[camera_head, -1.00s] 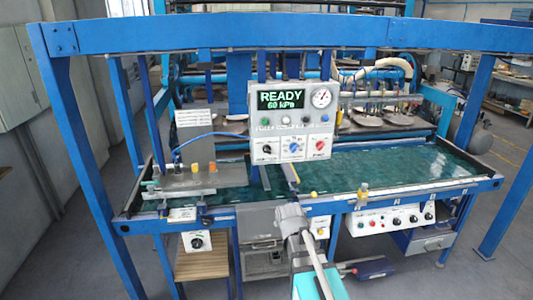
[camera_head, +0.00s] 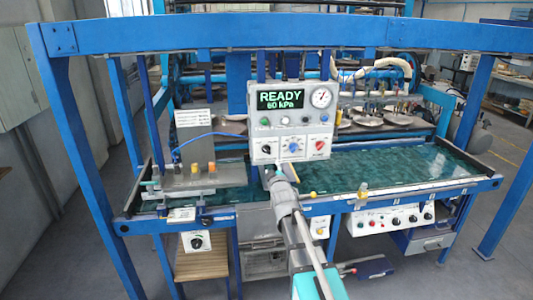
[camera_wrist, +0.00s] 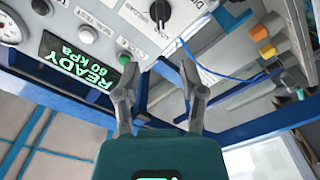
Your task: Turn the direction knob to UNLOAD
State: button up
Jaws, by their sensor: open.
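The direction knob (camera_head: 266,148) is a black knob at the lower left of the white control panel (camera_head: 256,105). In the wrist view the knob (camera_wrist: 160,12) is at the top edge, with LOAD and UNLOAD lettering beside it; its exact pointer direction is hard to tell. My gripper (camera_wrist: 157,75) is open and empty, its two fingers apart, with the knob beyond the fingertips and not between them. In the head view my gripper (camera_head: 277,170) is just below the knob, partly hidden by my arm.
The panel's display (camera_head: 281,99) reads READY 60 kPa. A gauge (camera_head: 322,97), a green button (camera_wrist: 125,57), a blue knob (camera_head: 293,145) and a red knob (camera_head: 319,145) are close by. The blue top beam (camera_head: 290,35) crosses above. A green bed (camera_head: 390,165) lies below.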

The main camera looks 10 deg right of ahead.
aim_at(267, 151)
jog(key=w, duration=1.3)
jog(key=shift+w, duration=0.4)
grip_shut()
